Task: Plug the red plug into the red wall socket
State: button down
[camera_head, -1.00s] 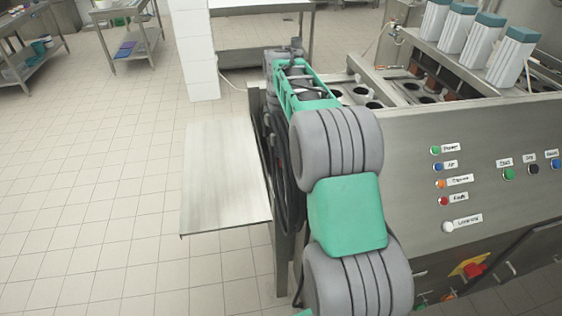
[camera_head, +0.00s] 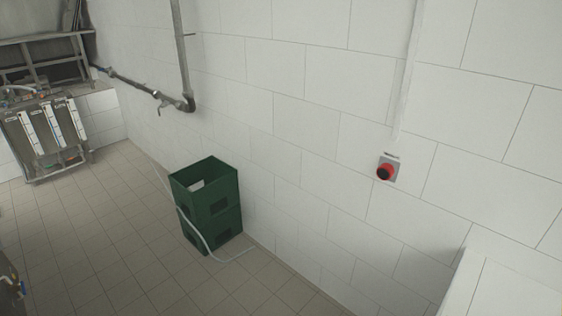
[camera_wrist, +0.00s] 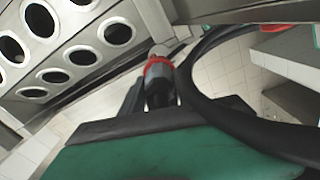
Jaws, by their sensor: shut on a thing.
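The red wall socket (camera_head: 386,171) is a small grey plate with a round red and black outlet on the white tiled wall, right of centre in the head view. The red plug (camera_wrist: 158,66) shows in the wrist view as a dark body with a red ring and a pale tip, pointing away from the wrist. My gripper (camera_wrist: 157,92) is shut on it. A thick black cable (camera_wrist: 196,88) loops close to the right of the plug. My gripper is not in the head view, and the socket is not visible in the wrist view.
Stacked green crates (camera_head: 208,205) stand on the floor against the wall, with a pale hose beside them. A pipe (camera_head: 140,90) runs along the wall at left. A metal plate with round holes (camera_wrist: 75,45) lies left of the plug in the wrist view.

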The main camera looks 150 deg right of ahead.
dwell(0.3)
jog(key=s+a+r+m+b, duration=0.1)
jog(key=s+a+m, duration=1.1)
jog(key=s, duration=0.2)
jog(key=shift+s+m, duration=0.35)
jog(key=shift+m, duration=0.05)
